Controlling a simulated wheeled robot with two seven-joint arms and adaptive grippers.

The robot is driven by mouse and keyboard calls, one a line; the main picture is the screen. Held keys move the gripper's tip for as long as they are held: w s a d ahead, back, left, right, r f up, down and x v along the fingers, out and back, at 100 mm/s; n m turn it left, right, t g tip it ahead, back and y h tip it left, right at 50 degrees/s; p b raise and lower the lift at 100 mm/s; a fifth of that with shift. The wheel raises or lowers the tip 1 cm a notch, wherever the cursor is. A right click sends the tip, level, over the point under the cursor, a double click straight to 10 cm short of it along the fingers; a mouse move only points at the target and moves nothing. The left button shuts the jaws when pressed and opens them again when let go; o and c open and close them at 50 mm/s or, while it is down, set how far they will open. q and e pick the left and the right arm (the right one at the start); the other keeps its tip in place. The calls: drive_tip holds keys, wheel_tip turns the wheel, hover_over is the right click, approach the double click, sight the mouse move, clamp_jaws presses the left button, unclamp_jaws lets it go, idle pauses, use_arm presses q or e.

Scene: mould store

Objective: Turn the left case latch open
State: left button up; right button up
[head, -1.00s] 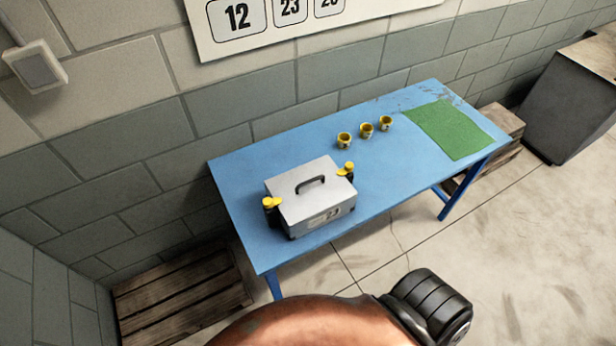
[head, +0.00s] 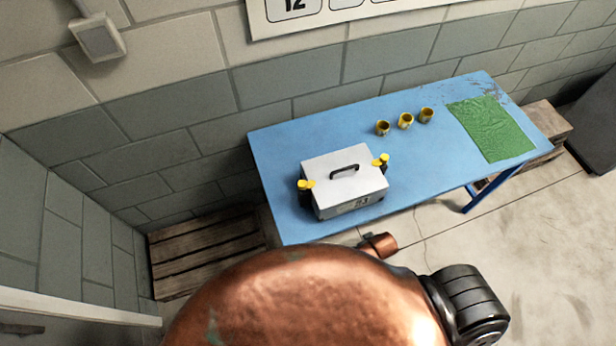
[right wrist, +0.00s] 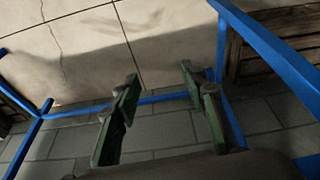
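A grey-white case (head: 345,178) with a dark top handle stands shut on the blue table (head: 400,160), towards its left end. The left case latch (head: 306,185) is yellow on a dark mount at the case's left side. A matching yellow latch (head: 381,160) is on its right side. In the right wrist view my right gripper (right wrist: 158,85) is open, its two dark green fingers apart with nothing between them. Floor and blue table legs show beyond it. My left gripper is not in view. Neither gripper is seen near the case.
Several yellow cups, the middle one (head: 405,121), stand in a row behind the case. A green mat (head: 491,128) lies at the table's right end. Wooden pallets (head: 205,250) lie on the floor left of the table. My copper-coloured arm fills the lower middle.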

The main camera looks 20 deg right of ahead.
drive_tip(key=w+a+r+n+p, duration=0.1)
drive_tip(key=w+a+r, duration=0.1)
drive_tip(key=r, duration=0.8)
drive_tip(key=w+a+r+t+y+p, duration=0.1)
drive_tip(key=w+a+r, duration=0.2)
drive_tip(key=r, duration=0.6)
drive_tip(key=w+a+r+n+t+y+p, duration=0.1)
drive_tip(key=w+a+r+p, duration=0.1)
drive_tip(key=r, duration=0.8)
drive_tip(key=shift+w+a+r+n, duration=0.25)
drive_tip(key=shift+a+r+n, duration=0.05)
drive_tip(key=shift+a+r, duration=0.1)
drive_tip(key=n+g+y, duration=0.1)
drive_tip(key=n+g, duration=0.1)
drive_tip(key=n, duration=0.4)
approach(303, 183)
drive_tip(key=x, duration=0.8)
drive_tip(key=shift+w+a+f, duration=0.1)
drive_tip(key=shift+a+f, duration=0.05)
drive_tip(key=shift+f, duration=0.1)
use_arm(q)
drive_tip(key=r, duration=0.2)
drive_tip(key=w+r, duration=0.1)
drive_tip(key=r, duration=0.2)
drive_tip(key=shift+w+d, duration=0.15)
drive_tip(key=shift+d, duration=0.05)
use_arm(e)
drive_tip(key=shift+c, duration=0.7)
clamp_jaws()
